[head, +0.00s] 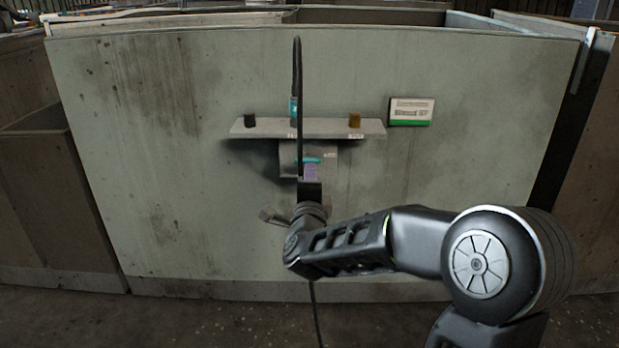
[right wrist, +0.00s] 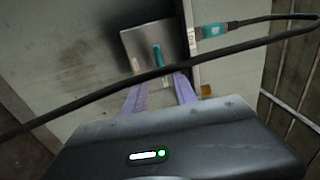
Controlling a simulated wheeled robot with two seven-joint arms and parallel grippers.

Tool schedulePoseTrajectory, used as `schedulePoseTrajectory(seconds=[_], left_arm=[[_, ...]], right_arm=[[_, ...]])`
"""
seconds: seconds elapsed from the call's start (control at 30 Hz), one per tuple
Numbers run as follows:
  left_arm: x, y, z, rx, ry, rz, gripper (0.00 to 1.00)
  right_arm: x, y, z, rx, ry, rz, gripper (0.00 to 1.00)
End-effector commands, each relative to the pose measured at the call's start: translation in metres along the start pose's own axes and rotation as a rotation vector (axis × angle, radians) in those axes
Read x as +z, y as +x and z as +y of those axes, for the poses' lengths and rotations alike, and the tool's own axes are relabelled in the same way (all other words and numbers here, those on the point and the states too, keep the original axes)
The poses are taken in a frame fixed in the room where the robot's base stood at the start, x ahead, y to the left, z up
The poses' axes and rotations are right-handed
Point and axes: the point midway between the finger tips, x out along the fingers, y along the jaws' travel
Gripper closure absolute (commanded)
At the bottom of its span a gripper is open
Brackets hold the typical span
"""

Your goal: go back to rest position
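My right gripper (head: 310,171) is in front of the wall panel, just below the shelf. In the right wrist view its two purple fingers (right wrist: 160,90) are spread apart, with nothing seen held between them. Beyond the fingertips is a grey metal box (right wrist: 130,44) with a teal bar (right wrist: 157,54), which also shows under the shelf in the head view (head: 314,160). Whether the fingers touch the box cannot be told. My left gripper is not in view.
The grey shelf (head: 268,128) bears a black knob (head: 250,118), a teal connector (head: 294,106) and a brown knob (head: 355,119). A black cable (head: 298,70) from the connector loops down in front of my right gripper. A label plate (head: 410,108) is at the right.

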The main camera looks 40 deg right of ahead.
Motion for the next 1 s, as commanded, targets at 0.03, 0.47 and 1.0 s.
schedulePoseTrajectory(seconds=[0.03,0.47,1.0], left_arm=[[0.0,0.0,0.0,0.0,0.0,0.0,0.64],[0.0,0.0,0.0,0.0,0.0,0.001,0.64],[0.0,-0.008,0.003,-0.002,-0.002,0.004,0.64]], right_arm=[[0.0,0.0,0.0,0.0,0.0,0.0,0.66],[0.007,0.0,0.006,0.022,-0.107,-0.031,0.66],[0.148,-0.16,0.303,0.396,-1.089,-0.94,0.66]])
